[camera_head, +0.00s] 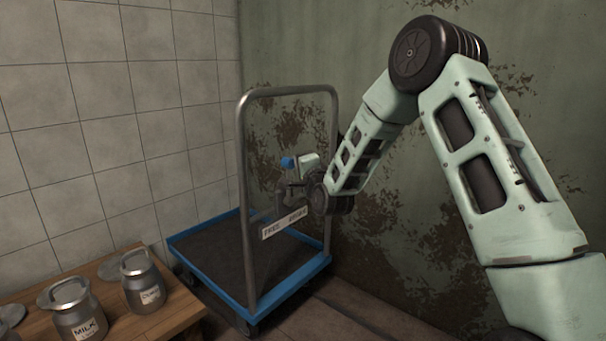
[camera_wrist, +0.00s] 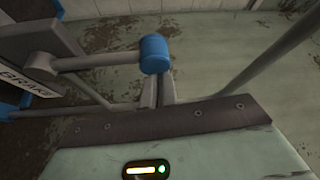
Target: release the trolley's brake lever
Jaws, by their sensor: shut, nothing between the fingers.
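The trolley (camera_head: 249,200) has a blue-edged deck and a tall grey handle frame, in the middle of the head view. Its brake lever is a grey rod (camera_wrist: 100,61) ending in a blue knob (camera_head: 287,162), which also shows in the wrist view (camera_wrist: 154,54). A white plate (camera_head: 284,224) on the frame reads FREE at its left end; its BRAKE end shows in the wrist view (camera_wrist: 25,83). My gripper (camera_wrist: 158,88) is shut and empty, its fingers close to the knob and partly hidden by it. I cannot tell whether they touch.
A wooden table (camera_head: 165,318) at the lower left holds metal milk cans, one (camera_head: 142,283) near its right edge. A tiled wall stands behind at left, a peeling green wall (camera_head: 420,220) at right. The trolley deck is bare.

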